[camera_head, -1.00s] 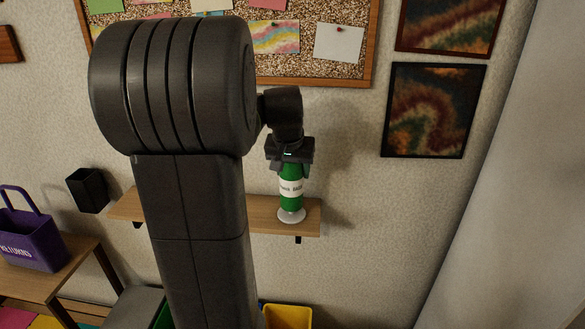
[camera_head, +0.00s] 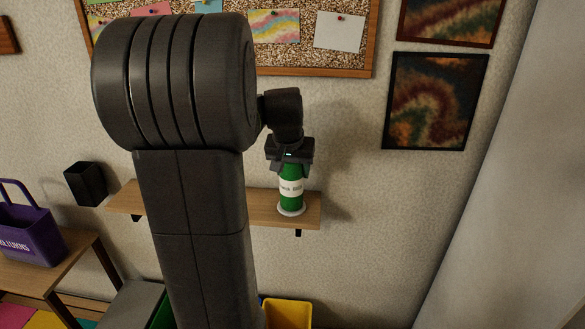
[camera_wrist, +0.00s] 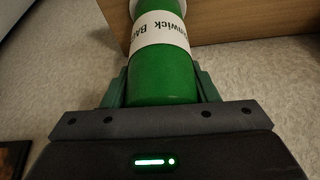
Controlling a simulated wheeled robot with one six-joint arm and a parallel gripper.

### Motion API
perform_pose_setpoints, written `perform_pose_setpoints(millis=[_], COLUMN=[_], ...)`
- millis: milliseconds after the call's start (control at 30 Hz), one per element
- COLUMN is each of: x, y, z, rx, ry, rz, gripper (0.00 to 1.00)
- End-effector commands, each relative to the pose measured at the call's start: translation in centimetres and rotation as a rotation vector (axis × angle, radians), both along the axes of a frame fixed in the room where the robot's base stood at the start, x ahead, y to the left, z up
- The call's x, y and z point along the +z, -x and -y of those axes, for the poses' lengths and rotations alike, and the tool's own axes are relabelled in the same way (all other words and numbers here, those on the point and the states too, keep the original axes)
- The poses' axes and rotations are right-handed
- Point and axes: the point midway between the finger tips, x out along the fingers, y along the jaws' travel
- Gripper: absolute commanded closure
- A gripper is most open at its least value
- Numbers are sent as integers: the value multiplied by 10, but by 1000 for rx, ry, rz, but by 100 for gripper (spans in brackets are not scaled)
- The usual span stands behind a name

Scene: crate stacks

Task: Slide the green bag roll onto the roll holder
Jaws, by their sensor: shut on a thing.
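The green bag roll (camera_head: 291,198) with a white lettered label is upright above the wooden shelf. My gripper (camera_head: 291,166) is shut on its upper end from above. In the wrist view the roll (camera_wrist: 162,78) sits between the two fingers of my gripper (camera_wrist: 162,92). The round white base of the roll holder (camera_head: 291,211) is on the shelf, right under the roll's lower end. No post of the holder shows; the roll covers that spot. I cannot tell whether the roll touches the base.
The shelf (camera_head: 240,207) is otherwise bare around the holder. A black cup-like box (camera_head: 86,184) is on the wall at left. A purple basket (camera_head: 32,235) stands on a low table. A yellow bin (camera_head: 288,313) is below. A corkboard (camera_head: 300,56) and pictures hang behind.

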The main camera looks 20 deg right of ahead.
Motion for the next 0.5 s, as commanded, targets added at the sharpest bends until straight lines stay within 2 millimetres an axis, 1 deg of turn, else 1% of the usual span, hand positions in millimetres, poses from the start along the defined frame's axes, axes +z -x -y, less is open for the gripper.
perform_pose_setpoints(millis=[33, 133, 167, 400, 500], x=[0, 0, 0, 0, 4], y=[0, 0, 0, 0, 1], z=[0, 0, 0, 0, -1], rx=[0, 0, 0, 0, 0], ry=[1, 1, 1, -1, 1], rz=[1, 1, 1, -1, 1], gripper=[43, 23, 21, 21, 21])
